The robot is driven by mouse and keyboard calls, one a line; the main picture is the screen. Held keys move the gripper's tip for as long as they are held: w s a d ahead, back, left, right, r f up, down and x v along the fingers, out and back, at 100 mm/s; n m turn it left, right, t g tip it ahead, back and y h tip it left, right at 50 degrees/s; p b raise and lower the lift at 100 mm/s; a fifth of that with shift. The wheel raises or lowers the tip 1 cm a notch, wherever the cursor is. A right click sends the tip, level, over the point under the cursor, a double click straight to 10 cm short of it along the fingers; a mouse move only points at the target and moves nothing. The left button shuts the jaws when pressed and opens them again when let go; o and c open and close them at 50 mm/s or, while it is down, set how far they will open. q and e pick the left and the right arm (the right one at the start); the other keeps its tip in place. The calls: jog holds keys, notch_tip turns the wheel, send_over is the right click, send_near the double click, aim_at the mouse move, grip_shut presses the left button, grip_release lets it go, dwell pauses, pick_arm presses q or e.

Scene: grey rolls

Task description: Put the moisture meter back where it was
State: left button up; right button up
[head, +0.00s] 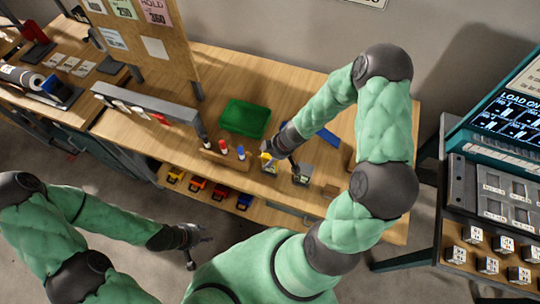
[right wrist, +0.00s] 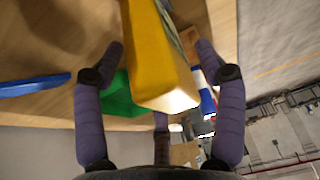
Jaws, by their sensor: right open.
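A yellow device (head: 268,160), which looks like the moisture meter, is at the front part of the wooden bench. My right gripper (head: 283,160) is right at it, reaching down from the right. In the right wrist view the yellow body (right wrist: 160,50) with a pale end lies between the spread fingers of my right gripper (right wrist: 160,55), with gaps visible beside it. Whether it touches the bench is hidden. My left gripper (head: 192,245) is apart from the bench at lower left, over the floor, fingers spread and empty.
A green bin (head: 245,118) stands behind the meter. Red and blue-capped upright items (head: 240,153) are to its left. A small grey-framed item (head: 302,175) is to its right, a blue flat piece (head: 325,135) behind. A console (head: 505,190) is far right.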

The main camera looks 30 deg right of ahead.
jog(key=shift+r, duration=0.1)
jog(key=shift+r+p, duration=0.3)
jog(key=p+v, duration=0.8)
jog(key=v, duration=0.3)
jog(key=s+a+f+m+g+y, duration=0.1)
jog(key=a+f+m, duration=0.15)
jog(key=a, duration=0.45)
jog(key=s+a+f+m+y, duration=0.1)
jog(key=s+a+f+m, duration=0.15)
jog(key=a, duration=0.35)
jog(key=s+a+f+m+g+h, duration=0.1)
jog(key=s+a+f+m+g, duration=0.1)
jog(key=s+a+f+m, duration=0.2)
jog(key=shift+s+a+f+m, duration=0.4)
jog(key=shift+s+f+m, duration=0.4)
jog(key=shift+f+m, duration=0.1)
